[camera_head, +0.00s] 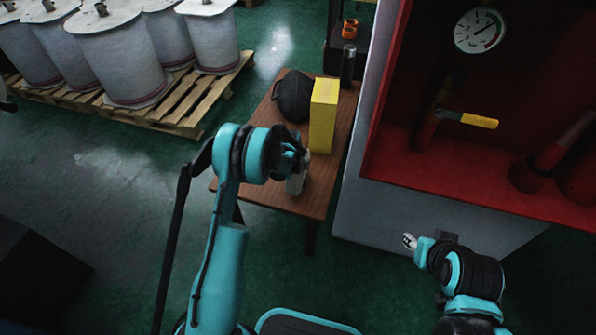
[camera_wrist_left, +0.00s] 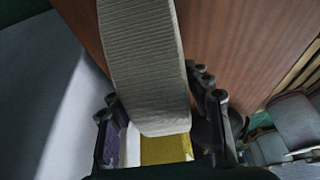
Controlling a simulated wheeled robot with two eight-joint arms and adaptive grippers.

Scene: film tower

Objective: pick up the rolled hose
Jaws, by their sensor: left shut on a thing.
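The rolled hose (camera_wrist_left: 148,70) is a pale grey, ribbed band seen edge-on in the left wrist view, between the two dark fingers of my left gripper (camera_wrist_left: 160,125). In the head view the hose (camera_head: 296,184) is mostly hidden by my left gripper (camera_head: 298,165), with a pale part showing below it. The gripper is shut on the hose over the front part of the wooden table (camera_head: 268,196). I cannot tell whether the hose touches the tabletop. My right gripper (camera_head: 409,241) is small in view, near the grey cabinet base; its jaws are unclear.
A yellow box (camera_head: 323,115) stands on the table just behind the left gripper. A black rounded object (camera_head: 293,95) and a dark cylinder (camera_head: 348,66) are farther back. The red cabinet (camera_head: 480,170) with a gauge is at right. A pallet (camera_head: 190,115) with large spools stands upper left.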

